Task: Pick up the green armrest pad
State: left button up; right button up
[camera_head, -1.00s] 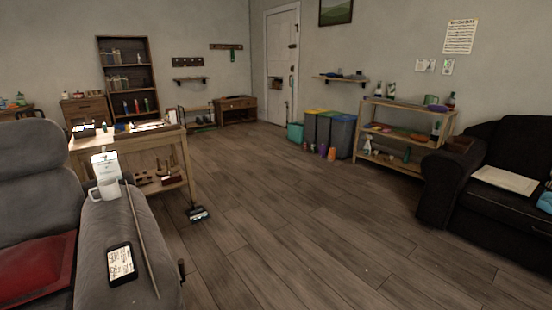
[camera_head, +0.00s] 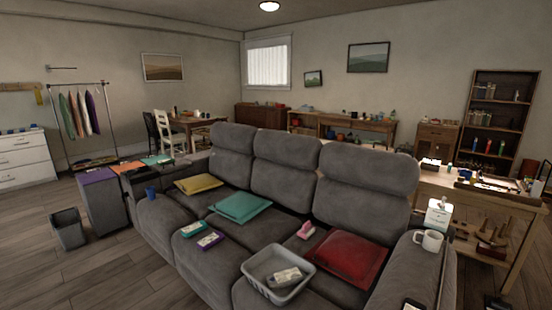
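A flat green pad (camera_head: 156,160) lies near the far left end of the grey sofa (camera_head: 232,152), beside a flat orange-red piece (camera_head: 131,166) and a purple one (camera_head: 97,176). It is small in view, and I cannot tell exactly what it rests on. A larger teal-green cushion (camera_head: 240,207) lies on the sofa seat, between a yellow cushion (camera_head: 198,184) and a red cushion (camera_head: 346,258). Neither of my grippers is in view.
A grey basket (camera_head: 277,276) sits on the sofa seat. A dark bin (camera_head: 68,229) stands on the floor at left. Open floor (camera_head: 110,278) lies at the lower left. A wooden workbench (camera_head: 480,197) stands at right.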

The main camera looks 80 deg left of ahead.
aim_at(166, 162)
jog(key=u, duration=3.4)
jog(key=i+j+u, duration=0.35)
jog(key=i, duration=0.95)
jog(key=i+j+u, duration=0.1)
jog(key=i+u, duration=0.2)
jog(key=i, duration=1)
jog(key=i+j+z, duration=0.1)
jog(key=i+z, duration=0.2)
jog(key=i, duration=0.2)
jog(key=i+j+z, duration=0.25)
jog(key=i, duration=0.3)
jog(key=i+j+z, duration=0.3)
jog(key=i, duration=0.15)
